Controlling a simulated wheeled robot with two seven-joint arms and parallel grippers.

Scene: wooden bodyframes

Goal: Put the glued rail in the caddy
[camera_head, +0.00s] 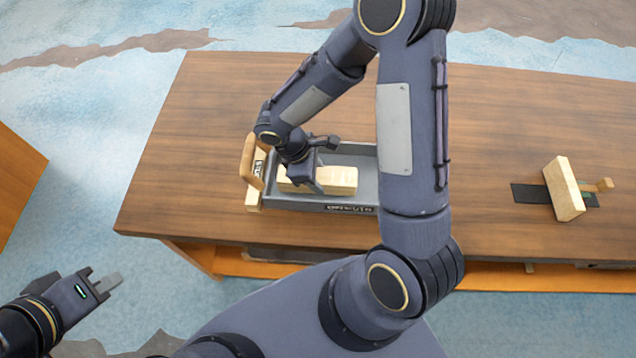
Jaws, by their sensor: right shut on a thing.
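The caddy (365,160) is a shallow grey tray with a wooden end and handle on its left, standing on the wooden table. A pale wooden rail (340,181) lies lengthwise inside the tray, low between its walls. My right gripper (318,172) reaches down into the caddy and is shut on the rail; its fingers cover part of the rail's middle. My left gripper (104,285) hangs off the table at the lower left, away from the caddy, and holds nothing that I can see. Its finger gap is not clear.
At the table's right, a pale wooden block (563,190) stands tilted on a dark mat (530,194), with a small wooden peg (604,184) beside it. The table (490,150) is clear between caddy and mat. An orange-brown furniture edge (18,180) shows at far left.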

